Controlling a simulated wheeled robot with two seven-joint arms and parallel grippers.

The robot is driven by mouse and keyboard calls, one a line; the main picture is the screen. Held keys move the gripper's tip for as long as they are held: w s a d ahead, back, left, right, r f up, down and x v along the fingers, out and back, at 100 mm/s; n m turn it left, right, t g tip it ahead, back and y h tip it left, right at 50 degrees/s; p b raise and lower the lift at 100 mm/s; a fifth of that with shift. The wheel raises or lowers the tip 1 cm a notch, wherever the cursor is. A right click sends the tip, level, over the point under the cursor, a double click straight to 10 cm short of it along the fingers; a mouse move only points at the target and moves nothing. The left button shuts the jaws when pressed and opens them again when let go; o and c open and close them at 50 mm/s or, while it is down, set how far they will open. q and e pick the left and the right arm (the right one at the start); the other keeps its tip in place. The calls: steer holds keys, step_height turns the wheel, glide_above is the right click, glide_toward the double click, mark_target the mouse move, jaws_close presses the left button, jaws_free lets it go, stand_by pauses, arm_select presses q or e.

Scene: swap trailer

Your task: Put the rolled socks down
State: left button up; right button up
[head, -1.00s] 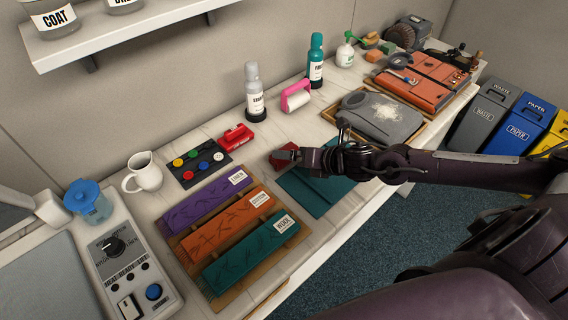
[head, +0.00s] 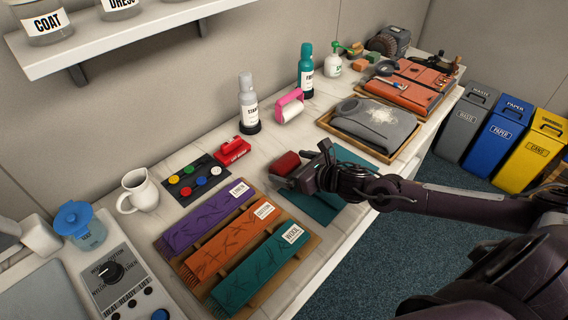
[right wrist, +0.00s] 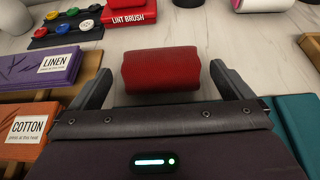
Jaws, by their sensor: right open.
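The rolled socks (head: 286,164) are a dark red bundle on the pale counter, behind the teal mat and right of the red lint brush. In the right wrist view the red roll (right wrist: 162,69) lies between the two spread fingers, with a gap visible on each side. My right gripper (head: 291,176) is open, low over the counter at the socks. In the right wrist view its fingertips (right wrist: 163,74) flank the roll. Its arm hides part of the teal mat (head: 316,204). My left gripper is not in view.
A rack of purple, orange and teal cloths (head: 232,245) lies to the left. A red lint brush (head: 233,150) and a button board (head: 196,178) stand behind it. A wooden tray (head: 335,129) with a grey garment lies to the right. Some bare counter surrounds the socks.

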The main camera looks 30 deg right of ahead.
mark_target(291, 165)
steer(key=shift+p+x, duration=0.3)
steer(key=shift+x, duration=1.5)
steer(key=shift+r, duration=0.1)
steer(key=shift+c, duration=0.3)
steer(key=c, duration=1.1)
